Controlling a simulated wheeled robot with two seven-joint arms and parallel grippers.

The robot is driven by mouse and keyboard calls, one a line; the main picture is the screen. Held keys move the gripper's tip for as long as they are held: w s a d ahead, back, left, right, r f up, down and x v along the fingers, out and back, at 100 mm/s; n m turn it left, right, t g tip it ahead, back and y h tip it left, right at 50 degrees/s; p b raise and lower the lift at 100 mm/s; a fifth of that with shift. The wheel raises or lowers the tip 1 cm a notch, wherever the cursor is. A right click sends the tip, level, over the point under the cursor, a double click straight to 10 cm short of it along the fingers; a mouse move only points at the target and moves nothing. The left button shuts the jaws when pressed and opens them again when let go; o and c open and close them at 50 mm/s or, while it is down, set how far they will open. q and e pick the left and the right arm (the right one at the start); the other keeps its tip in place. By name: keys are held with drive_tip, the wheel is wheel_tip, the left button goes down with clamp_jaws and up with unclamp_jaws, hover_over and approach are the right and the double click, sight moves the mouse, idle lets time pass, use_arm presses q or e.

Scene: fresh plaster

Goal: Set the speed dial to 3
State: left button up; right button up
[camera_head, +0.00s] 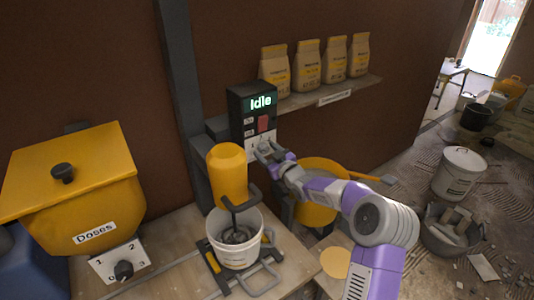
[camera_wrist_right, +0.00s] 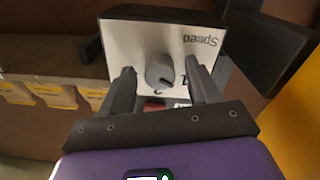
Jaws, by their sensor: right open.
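The control box (camera_head: 238,108) is fixed to the wall post, with a green "Idle" display and a red button (camera_head: 264,123). In the right wrist view, the grey speed dial (camera_wrist_right: 160,72) sits on a pale panel (camera_wrist_right: 140,40) whose "Speed" label appears upside down. My right gripper (camera_head: 268,152) is at the lower front of the box. Its open fingers (camera_wrist_right: 159,67) stand on either side of the dial; contact is not clear. My left gripper is out of view.
A yellow mixer (camera_head: 227,170) stands over a white bucket (camera_head: 238,252) left of my right arm. A yellow hopper (camera_head: 75,190) marked "Doses" has its own black dial (camera_head: 123,270) at lower left. Several bags (camera_head: 306,67) stand on a shelf (camera_head: 330,93) right of the box.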

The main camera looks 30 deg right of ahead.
drive_tip(key=shift+c, duration=0.2)
drive_tip(key=c, duration=1)
